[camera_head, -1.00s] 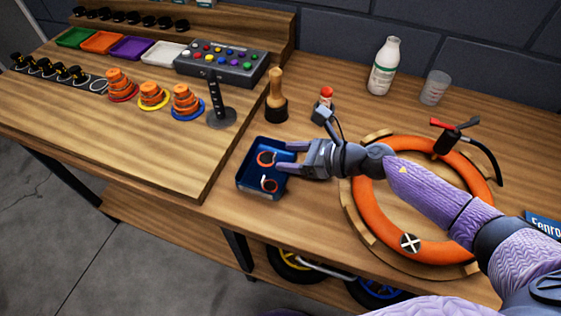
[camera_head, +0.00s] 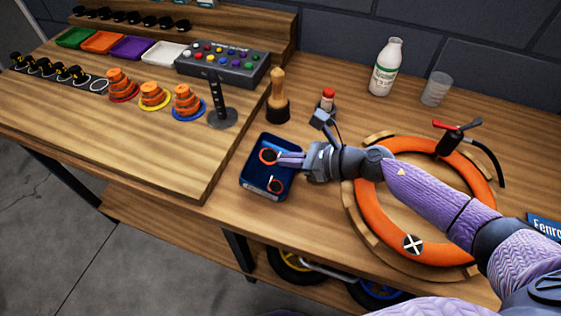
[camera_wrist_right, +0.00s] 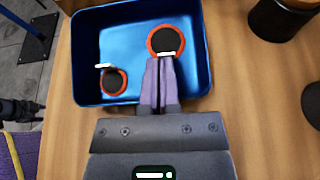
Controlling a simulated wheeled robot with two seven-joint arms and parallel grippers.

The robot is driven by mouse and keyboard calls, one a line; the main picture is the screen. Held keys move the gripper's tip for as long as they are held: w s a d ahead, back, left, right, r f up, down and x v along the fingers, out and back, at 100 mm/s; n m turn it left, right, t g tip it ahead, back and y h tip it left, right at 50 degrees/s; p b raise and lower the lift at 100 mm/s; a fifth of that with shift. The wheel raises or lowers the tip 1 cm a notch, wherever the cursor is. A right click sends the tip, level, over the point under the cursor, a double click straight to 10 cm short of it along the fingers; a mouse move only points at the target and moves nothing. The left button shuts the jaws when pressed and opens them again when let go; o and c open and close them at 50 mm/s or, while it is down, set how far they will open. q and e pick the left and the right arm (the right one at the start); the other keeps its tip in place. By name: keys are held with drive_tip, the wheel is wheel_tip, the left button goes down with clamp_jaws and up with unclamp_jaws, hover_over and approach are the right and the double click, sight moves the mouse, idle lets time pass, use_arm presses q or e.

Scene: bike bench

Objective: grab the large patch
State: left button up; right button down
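The large patch (camera_head: 268,156), a dark disc with an orange-red rim, is in the blue tray (camera_head: 246,186). It also shows in the right wrist view (camera_wrist_right: 165,38), with a white tab at its near edge. My right gripper (camera_head: 279,159) reaches into the tray from the right. In the wrist view its fingers (camera_wrist_right: 164,62) are together at that tab and appear shut on it; they hide part of the tab. A smaller patch (camera_wrist_right: 114,82) with its own white tab lies beside it in the tray. My left gripper is not in view.
A wooden-handled tool (camera_head: 277,100) and a red-capped item (camera_head: 327,101) stand behind the tray. An orange ring (camera_head: 375,218) lies under my right arm. A bottle (camera_head: 385,68) and a clear cup (camera_head: 436,90) stand at the back. A raised board (camera_head: 130,145) is left of the tray.

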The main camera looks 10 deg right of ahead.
drive_tip(key=shift+s+d+f, duration=0.15)
drive_tip(key=shift+s+f, duration=0.1)
drive_tip(key=shift+f, duration=0.35)
wheel_tip(320, 180, up, 19)
drive_tip(key=p, duration=0.8)
drive_tip(key=shift+w+f, duration=0.2)
drive_tip(key=shift+w, duration=0.1)
drive_tip(key=c, duration=1.3)
unclamp_jaws()
drive_tip(key=o, duration=0.7)
drive_tip(key=shift+o, duration=1.6)
